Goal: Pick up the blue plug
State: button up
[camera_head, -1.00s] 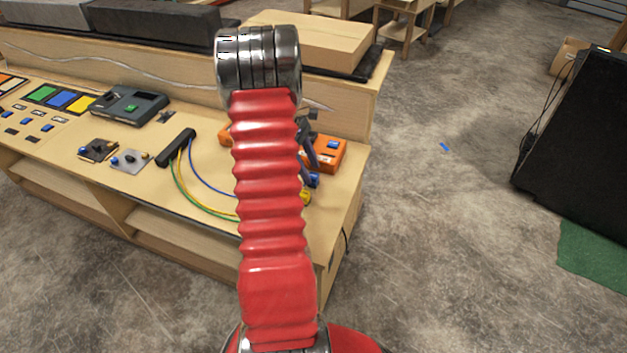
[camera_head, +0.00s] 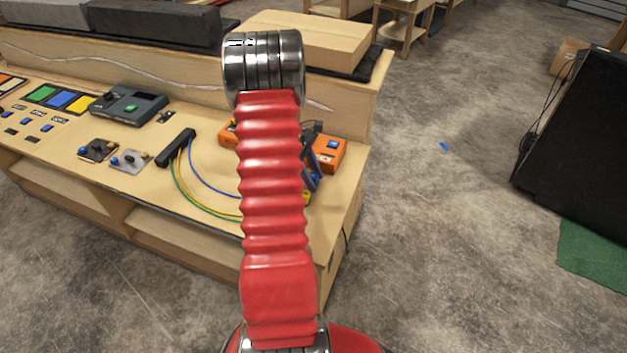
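The blue plug (camera_head: 315,180) shows just right of my red arm, near the right end of the console desk, partly hidden. A blue cable (camera_head: 205,186) curves from a black block (camera_head: 176,147) towards it and passes behind my arm. My gripper (camera_head: 312,178) is mostly hidden behind my arm; only dark parts of it show, right at the blue plug. Whether its fingers touch or hold the plug cannot be seen. A yellow plug (camera_head: 306,197) sits just below the blue one, also partly hidden.
An orange box with a blue top part (camera_head: 329,152) stands close behind the plugs. Another orange piece (camera_head: 227,133) shows left of my arm. Panels with coloured buttons (camera_head: 60,99) and a grey box with a green button (camera_head: 130,104) fill the desk's left. Floor to the right is mostly clear.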

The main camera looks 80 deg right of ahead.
aim_at(313, 175)
jog(key=c, duration=0.9)
notch_tip(313, 175, up, 10)
jog(key=shift+r, duration=0.1)
dwell(0.7)
